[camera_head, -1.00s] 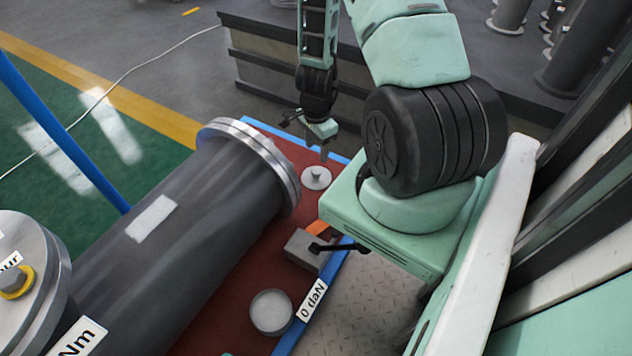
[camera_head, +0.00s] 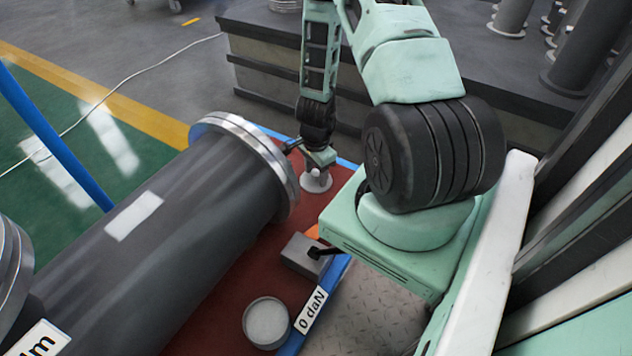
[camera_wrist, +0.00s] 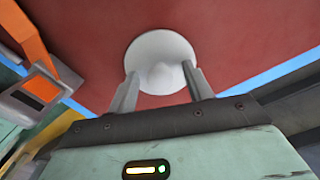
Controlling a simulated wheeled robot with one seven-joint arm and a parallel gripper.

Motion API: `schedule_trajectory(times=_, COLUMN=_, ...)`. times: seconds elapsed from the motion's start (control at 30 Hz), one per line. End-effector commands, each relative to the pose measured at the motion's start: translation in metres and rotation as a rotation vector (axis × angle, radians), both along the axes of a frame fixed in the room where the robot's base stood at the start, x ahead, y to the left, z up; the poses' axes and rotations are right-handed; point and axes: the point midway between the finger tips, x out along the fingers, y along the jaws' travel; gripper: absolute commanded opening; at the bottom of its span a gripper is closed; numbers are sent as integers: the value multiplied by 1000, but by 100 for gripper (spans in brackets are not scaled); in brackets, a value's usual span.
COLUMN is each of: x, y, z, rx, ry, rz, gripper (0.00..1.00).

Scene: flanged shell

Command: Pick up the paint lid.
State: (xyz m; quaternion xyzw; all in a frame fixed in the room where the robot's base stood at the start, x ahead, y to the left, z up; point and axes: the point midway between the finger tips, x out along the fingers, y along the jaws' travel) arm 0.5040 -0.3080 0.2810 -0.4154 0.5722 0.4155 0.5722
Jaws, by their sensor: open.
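The paint lid is a pale round disc with a raised knob in its middle. In the head view the paint lid (camera_head: 316,184) lies on the red surface near its blue far edge, just right of the flanged cylinder's end. In the wrist view the lid (camera_wrist: 158,52) sits ahead of the fingers, its knob centred between them. My gripper (camera_head: 317,172) is right above the lid in the head view, with its fingers around the knob. In the wrist view my gripper (camera_wrist: 160,88) is open, one finger on each side of the knob. Contact cannot be told.
The large dark flanged cylinder (camera_head: 170,225) lies close on the left of my gripper. A grey block with a black lever (camera_head: 302,254) and an open round can (camera_head: 267,321) stand on the red surface nearer me. A blue edge (camera_head: 335,277) borders it.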

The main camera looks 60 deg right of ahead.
Motion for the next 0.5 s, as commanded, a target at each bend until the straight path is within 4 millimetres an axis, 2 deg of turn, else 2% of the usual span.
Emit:
schedule_trajectory(times=0.07, x=0, y=0, z=1, rx=0, ry=0, rz=0, gripper=51)
schedule_trajectory(times=0.23, x=0, y=0, z=1, rx=0, ry=0, rz=0, gripper=6)
schedule_trajectory(times=0.27, x=0, y=0, z=1, rx=0, ry=0, rz=0, gripper=3)
schedule_trajectory(times=0.5, x=0, y=0, z=1, rx=0, ry=0, rz=0, gripper=3)
